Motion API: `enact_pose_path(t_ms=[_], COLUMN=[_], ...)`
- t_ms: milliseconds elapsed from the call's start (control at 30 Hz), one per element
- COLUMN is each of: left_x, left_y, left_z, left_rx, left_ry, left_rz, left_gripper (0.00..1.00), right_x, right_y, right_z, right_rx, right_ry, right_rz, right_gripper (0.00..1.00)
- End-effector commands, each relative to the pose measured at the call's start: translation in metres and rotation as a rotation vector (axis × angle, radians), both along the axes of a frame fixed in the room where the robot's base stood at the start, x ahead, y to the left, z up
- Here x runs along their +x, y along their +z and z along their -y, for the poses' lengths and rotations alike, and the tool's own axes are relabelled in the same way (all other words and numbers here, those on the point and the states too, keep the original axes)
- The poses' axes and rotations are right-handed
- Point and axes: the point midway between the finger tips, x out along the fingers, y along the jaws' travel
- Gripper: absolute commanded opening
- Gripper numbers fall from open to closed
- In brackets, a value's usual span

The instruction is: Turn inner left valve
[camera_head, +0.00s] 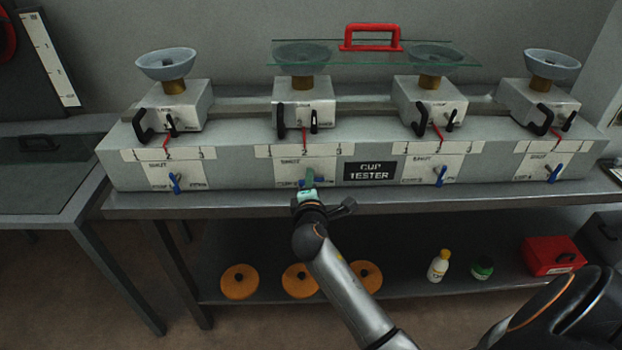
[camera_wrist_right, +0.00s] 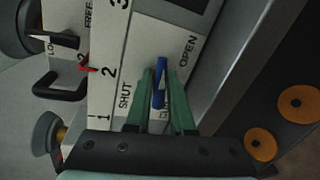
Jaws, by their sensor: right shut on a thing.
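The inner left valve is a blue handle (camera_wrist_right: 160,72) on the white plate marked SHUT and OPEN, below the second station from the left. In the right wrist view it stands between the green fingers of my right gripper (camera_wrist_right: 161,88), which is shut on it. In the head view my right gripper (camera_head: 309,181) reaches this valve from below and its fingers hide part of the handle. The other blue valves are the outer left (camera_head: 176,184), inner right (camera_head: 439,176) and outer right (camera_head: 553,173). My left gripper is not in view.
The valves sit on the front of a long grey cup tester (camera_head: 235,174) on a steel bench. Above are several sliding blocks with black handles and cups. A glass plate (camera_head: 380,56) with a red handle rests on the two middle cups. Orange discs (camera_head: 239,281) and bottles are on the lower shelf.

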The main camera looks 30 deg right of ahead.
Motion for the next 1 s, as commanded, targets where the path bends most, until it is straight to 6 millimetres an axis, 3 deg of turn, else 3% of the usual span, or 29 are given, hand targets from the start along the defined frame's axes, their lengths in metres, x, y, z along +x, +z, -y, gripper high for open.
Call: enact_pose_path(t_ms=[400, 1000], left_x=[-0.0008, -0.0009], left_y=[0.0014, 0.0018], left_z=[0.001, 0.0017], left_rx=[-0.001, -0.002], left_ry=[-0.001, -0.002], left_rz=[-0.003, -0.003], left_gripper=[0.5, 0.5], right_x=[-0.0007, -0.0005], right_y=[-0.0024, -0.0024], right_z=[-0.0005, -0.0007], right_rx=[0.177, 0.206], right_ry=[0.0, 0.001], right_rz=[0.104, 0.123], right_gripper=[0.0, 0.0])
